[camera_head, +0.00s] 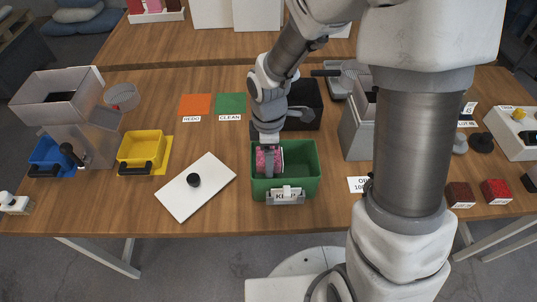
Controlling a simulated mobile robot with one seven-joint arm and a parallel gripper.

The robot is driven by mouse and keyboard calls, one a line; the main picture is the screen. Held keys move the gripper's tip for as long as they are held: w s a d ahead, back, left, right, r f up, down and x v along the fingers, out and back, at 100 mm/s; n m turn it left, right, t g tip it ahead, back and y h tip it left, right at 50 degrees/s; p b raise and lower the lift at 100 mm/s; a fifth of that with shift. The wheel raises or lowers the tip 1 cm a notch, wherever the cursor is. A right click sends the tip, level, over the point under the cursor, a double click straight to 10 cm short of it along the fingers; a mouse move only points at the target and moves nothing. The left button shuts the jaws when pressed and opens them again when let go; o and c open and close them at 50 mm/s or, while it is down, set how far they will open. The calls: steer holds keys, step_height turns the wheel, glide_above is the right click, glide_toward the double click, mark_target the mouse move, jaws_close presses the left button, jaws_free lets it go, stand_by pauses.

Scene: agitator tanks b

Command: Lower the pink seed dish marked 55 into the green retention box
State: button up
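The green retention box (312,185) stands near the table's front edge, with a white label on its front wall that is only partly readable. The pink seed dish (262,157) is inside the box outline, at its left rear. It looks tilted on its side, and its number cannot be read. My gripper (269,166) points down into the box with a grey finger against the dish, and appears shut on it. Whether the dish touches the box floor cannot be told.
A black bin (308,98) stands just behind the green box. A white board with a black knob (213,190) lies to its left, beyond it a yellow bin (142,146). A grey metal machine (354,135) stands to the right. Orange (195,104) and green (231,103) mats lie behind.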

steer(key=shift+f, duration=0.2)
stand_by(0.5)
steer(key=o, duration=1.4)
steer(key=shift+c, duration=0.2)
step_height(320, 180, up, 18)
steer(key=f+p, duration=0.1)
steer(key=p, duration=0.1)
steer(key=s+d+r+m+t, duration=0.2)
steer(key=s+d+r+m, duration=0.2)
steer(key=m, duration=0.4)
steer(key=s+d+r+m+t, duration=0.3)
steer(key=s+d+m, duration=0.3)
steer(key=s+m, duration=0.2)
steer(key=shift+s+d+r+m+t, duration=0.2)
steer(key=shift+d+r+m+t, duration=0.1)
steer(key=shift+r+m, duration=0.5)
